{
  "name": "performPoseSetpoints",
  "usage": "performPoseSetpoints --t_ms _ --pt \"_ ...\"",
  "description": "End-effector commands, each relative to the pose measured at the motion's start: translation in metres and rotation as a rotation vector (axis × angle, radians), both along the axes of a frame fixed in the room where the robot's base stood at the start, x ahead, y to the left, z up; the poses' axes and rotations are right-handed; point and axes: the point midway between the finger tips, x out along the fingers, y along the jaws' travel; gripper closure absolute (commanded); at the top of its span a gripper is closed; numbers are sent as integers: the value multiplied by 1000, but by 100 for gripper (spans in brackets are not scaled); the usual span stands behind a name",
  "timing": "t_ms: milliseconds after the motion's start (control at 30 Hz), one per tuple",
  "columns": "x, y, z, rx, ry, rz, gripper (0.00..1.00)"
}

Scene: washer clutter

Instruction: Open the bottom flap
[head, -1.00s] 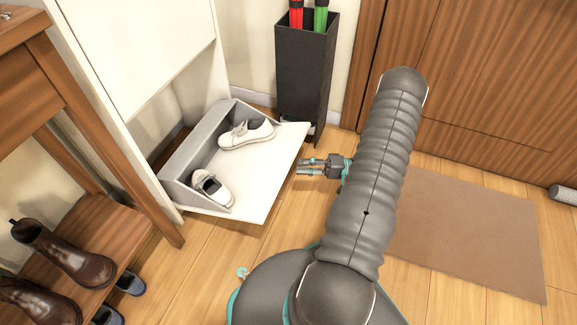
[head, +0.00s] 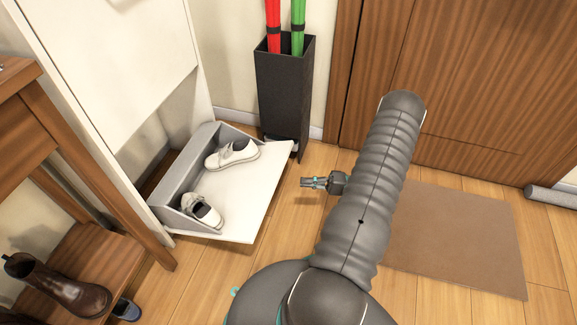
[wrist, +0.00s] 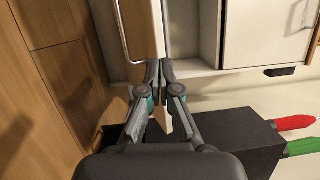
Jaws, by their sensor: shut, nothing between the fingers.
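The bottom flap (head: 241,197) of the white shoe cabinet is tipped down and out in the head view, its panel lying nearly flat just above the floor. Two white shoes sit in its grey tray: one at the back (head: 233,153) and one at the front (head: 203,210). My gripper (head: 303,183) is to the right of the flap's outer edge, apart from it, with the fingers shut and empty. In the wrist view, the shut fingertips (wrist: 160,66) show in the middle, with white cabinet parts beyond them.
A black umbrella stand (head: 284,95) with red and green umbrellas stands behind the flap. A brown mat (head: 455,240) lies right of my arm, before a wooden door. Floor between flap and gripper is clear.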

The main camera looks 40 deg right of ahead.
Motion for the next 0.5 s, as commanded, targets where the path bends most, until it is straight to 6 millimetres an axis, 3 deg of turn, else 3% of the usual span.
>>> performPoseSetpoints --t_ms 33,500 --pt "-3 -6 9 36 61 -31 100" --pt "1 -41 -26 528 765 -215 100"
